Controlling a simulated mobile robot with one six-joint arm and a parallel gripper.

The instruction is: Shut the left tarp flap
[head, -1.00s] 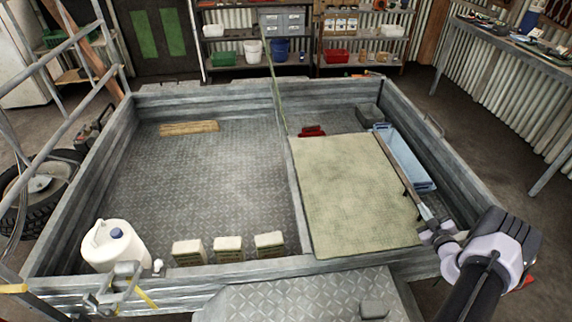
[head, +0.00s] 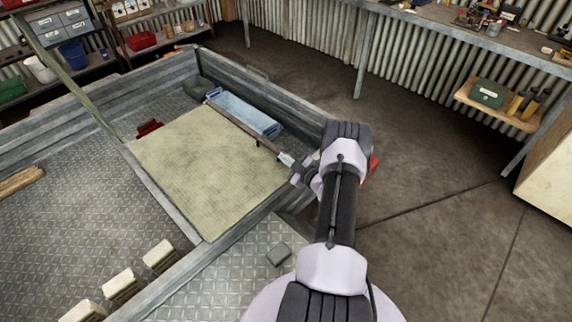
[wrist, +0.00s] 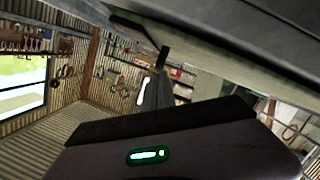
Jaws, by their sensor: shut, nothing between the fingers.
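A pale green-tan tarp flap (head: 195,165) lies flat over much of the right-hand trailer bay in the head view. A dark bar (head: 235,128) runs along its right edge. A thin green band (head: 75,80) rises from the far end of the bay divider; I cannot tell whether it is a second flap seen edge-on. My gripper (head: 284,158) is shut and empty at the near end of the bar. Whether it touches the bar is unclear. In the wrist view the grey fingers (wrist: 157,92) are close to a dark overhead edge, and the tarp is not clearly identifiable.
A blue crate (head: 243,114) and a red item (head: 149,129) are in the right bay. The left bay floor (head: 80,195) is mostly bare, with pale blocks (head: 158,256) near the front wall. A workbench (head: 440,25) lines the back. Floor to the right is clear.

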